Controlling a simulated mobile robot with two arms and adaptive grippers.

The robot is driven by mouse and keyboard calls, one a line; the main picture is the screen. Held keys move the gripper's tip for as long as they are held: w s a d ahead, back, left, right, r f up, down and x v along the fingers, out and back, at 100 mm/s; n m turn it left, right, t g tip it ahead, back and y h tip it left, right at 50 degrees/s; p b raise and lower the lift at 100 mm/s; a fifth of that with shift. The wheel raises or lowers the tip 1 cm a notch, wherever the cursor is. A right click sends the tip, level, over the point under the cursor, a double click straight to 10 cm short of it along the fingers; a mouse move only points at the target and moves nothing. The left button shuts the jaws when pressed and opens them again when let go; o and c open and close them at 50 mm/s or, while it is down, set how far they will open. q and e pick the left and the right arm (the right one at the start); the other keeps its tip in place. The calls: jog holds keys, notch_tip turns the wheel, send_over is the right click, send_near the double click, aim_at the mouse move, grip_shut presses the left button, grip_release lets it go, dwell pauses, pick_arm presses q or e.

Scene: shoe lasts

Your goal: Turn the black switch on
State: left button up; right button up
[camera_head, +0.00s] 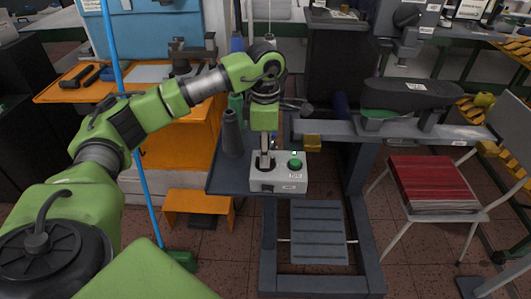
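A light grey control box (286,182) sits on the dark work surface in the middle of the view. A round green button (295,163) is on the right of its top. My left gripper (266,162) points straight down over the left part of the box top, beside the green button. Its fingertips are at or just above the box. I cannot tell whether they touch it, or whether they are open or shut. No black switch shows clearly; the gripper covers that part of the box top. My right gripper is not in view.
A grey beam with a dark shoe last (408,95) is at the right. A chair with a red stack (433,184) stands further right. A blue pole (133,125) rises at left.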

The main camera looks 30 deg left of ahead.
pick_arm(q)
notch_tip(320, 180, up, 12)
jog(key=shift+f, duration=0.15)
